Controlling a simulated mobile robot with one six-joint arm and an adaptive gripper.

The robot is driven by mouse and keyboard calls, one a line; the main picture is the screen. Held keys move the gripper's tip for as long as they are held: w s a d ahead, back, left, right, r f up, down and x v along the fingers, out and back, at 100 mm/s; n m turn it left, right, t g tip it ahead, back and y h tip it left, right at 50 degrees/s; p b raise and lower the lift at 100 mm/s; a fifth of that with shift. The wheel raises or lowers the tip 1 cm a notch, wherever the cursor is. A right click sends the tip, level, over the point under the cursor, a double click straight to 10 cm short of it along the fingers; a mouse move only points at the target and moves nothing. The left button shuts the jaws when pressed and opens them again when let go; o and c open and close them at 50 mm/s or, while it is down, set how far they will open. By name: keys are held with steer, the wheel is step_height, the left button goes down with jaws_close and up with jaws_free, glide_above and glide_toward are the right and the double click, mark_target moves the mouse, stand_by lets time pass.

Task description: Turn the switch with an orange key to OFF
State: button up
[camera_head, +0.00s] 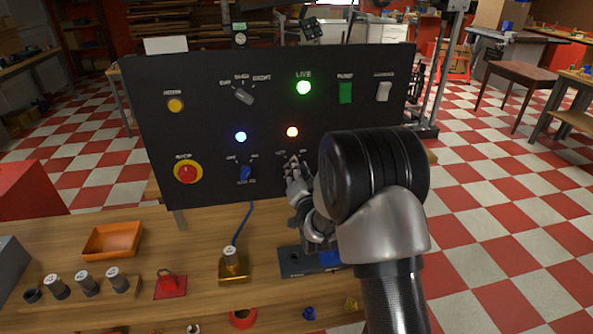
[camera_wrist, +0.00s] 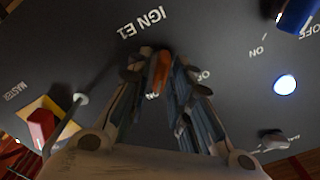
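The orange key (camera_wrist: 158,73) stands in its switch on the black panel, under the upside-down label "IGN E1" in the wrist view. My gripper (camera_wrist: 160,80) has its two fingers on either side of the key, with the tips close to it. Whether they touch the key cannot be told. The position lettering beside the key is partly hidden by my fingers. In the head view my gripper (camera_head: 293,168) is at the panel's lower middle and covers the key.
A blue switch (camera_head: 246,172) with a lit blue lamp (camera_head: 240,136) is to the left. A red stop button (camera_head: 188,173) is farther left. A selector knob (camera_head: 244,96) and green LIVE lamp (camera_head: 303,87) are higher up. The wrist view shows a red guarded switch (camera_wrist: 41,125) beside my fingers.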

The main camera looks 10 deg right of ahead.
jaws_close()
steer(key=shift+n, duration=0.4)
steer(key=shift+a+n, duration=0.2)
steer(key=shift+n, duration=3.55)
steer(key=shift+a+n, duration=0.2)
steer(key=shift+n, duration=3.55)
